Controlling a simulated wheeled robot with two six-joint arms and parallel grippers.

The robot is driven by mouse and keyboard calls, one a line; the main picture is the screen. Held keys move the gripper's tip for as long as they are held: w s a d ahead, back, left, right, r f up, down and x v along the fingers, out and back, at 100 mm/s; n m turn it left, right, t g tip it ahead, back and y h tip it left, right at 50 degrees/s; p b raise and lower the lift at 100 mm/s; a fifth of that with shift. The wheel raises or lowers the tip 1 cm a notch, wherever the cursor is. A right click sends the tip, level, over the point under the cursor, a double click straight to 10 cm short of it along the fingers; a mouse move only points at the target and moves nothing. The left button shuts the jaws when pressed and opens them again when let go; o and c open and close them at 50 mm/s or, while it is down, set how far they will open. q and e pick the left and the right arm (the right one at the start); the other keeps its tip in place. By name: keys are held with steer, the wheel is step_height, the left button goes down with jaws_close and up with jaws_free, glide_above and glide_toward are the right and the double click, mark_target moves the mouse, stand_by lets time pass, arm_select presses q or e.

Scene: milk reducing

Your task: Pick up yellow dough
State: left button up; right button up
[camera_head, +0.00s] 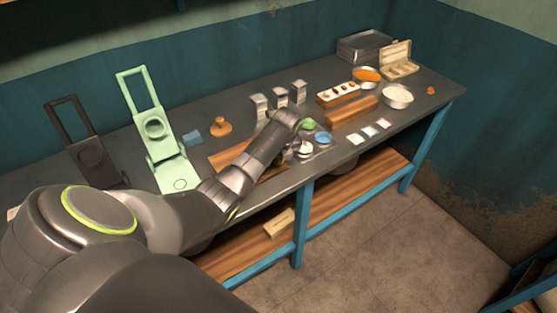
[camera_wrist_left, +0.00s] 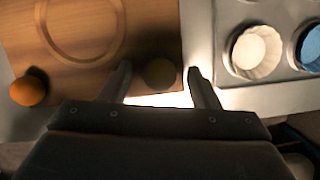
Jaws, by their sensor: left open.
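A small round dough ball (camera_wrist_left: 160,74), dim yellow-brown in shadow, lies on a wooden board (camera_wrist_left: 150,25) near its edge in the left wrist view. My left gripper (camera_wrist_left: 158,69) is open, with one finger on each side of this ball. I cannot tell whether the fingers touch it. In the head view my left gripper (camera_head: 278,165) is over the board (camera_head: 225,156), mostly hidden by my arm, and the dough ball is hidden there.
A metal tray with a white cup (camera_wrist_left: 257,52) and a blue cup (camera_wrist_left: 313,47) stands right of the board. Along the table are a green press (camera_head: 160,140), a dark press (camera_head: 88,155), small containers (camera_head: 298,91) and a metal bowl (camera_head: 398,96).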

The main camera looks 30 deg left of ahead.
arm_select(q)
steer(key=shift+c, duration=0.3)
steer(key=c, duration=1)
steer(key=shift+r, duration=0.15)
